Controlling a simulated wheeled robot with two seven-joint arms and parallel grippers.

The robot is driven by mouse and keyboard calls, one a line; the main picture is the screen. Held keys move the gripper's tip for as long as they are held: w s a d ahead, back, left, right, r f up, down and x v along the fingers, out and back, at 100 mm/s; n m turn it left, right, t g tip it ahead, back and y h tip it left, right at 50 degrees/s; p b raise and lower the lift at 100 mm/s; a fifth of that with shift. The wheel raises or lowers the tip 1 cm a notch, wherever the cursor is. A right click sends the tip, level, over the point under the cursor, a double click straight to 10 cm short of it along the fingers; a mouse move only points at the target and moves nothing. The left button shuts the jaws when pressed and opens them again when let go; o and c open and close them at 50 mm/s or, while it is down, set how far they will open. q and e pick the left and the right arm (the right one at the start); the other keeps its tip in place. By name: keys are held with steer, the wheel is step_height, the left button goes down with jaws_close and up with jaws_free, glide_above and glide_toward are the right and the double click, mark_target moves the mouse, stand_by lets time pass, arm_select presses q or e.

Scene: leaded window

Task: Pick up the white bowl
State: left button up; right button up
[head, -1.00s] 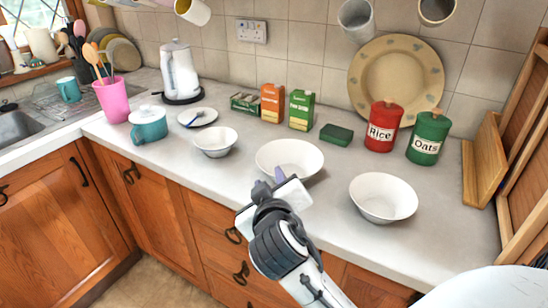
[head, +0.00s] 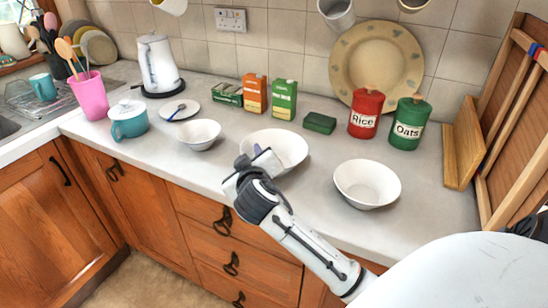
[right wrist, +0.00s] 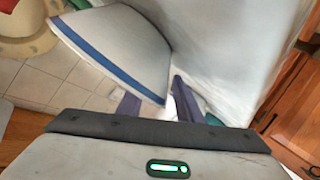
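Three white bowls stand in a row on the worktop in the head view: a small left bowl (head: 199,136), a wide middle bowl (head: 284,146) and a right bowl (head: 366,184). My right gripper (head: 257,152) is at the near left rim of the middle bowl and hides part of it. In the right wrist view its two fingers (right wrist: 156,106) stand apart. My left gripper is not in view.
Behind the bowls stand cartons (head: 255,95), a green sponge (head: 319,123), a rice tin (head: 366,113) and an oats tin (head: 409,122). A teal pot (head: 128,121) is at left. Wooden boards (head: 466,142) lean at right. The worktop (head: 440,215) is clear at front right.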

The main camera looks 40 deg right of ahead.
jaws_close()
